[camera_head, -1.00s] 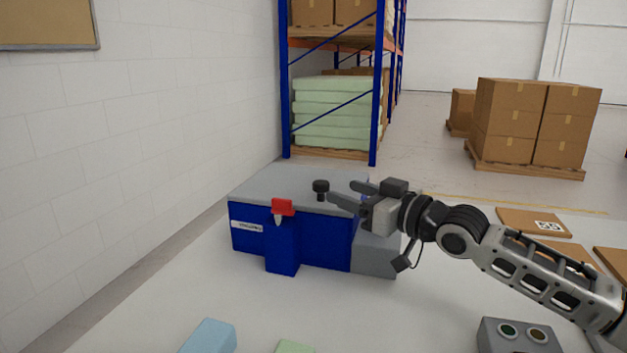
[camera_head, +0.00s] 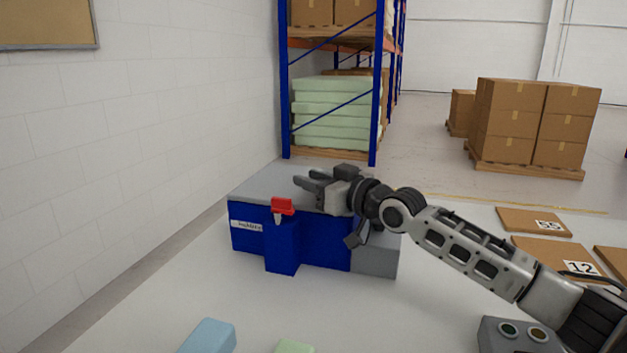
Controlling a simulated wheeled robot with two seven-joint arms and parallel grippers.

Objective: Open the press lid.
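The blue press (camera_head: 320,243) stands on the white table, left of centre, with its grey lid (camera_head: 258,187) lying flat and closed on top. A red latch (camera_head: 282,206) sits at the front edge of the lid. My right gripper (camera_head: 303,182) reaches in from the right over the lid, its fingers pointing left. The fingers look apart. The black lid knob is hidden behind or between the fingers, so I cannot tell whether they touch it. My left gripper is not in view.
A grey control box with buttons (camera_head: 512,335) is at the bottom right. A blue foam block (camera_head: 208,338) and a green block (camera_head: 294,346) lie at the front edge. Flat cardboard pieces (camera_head: 533,222) lie at the right. A white wall runs along the left.

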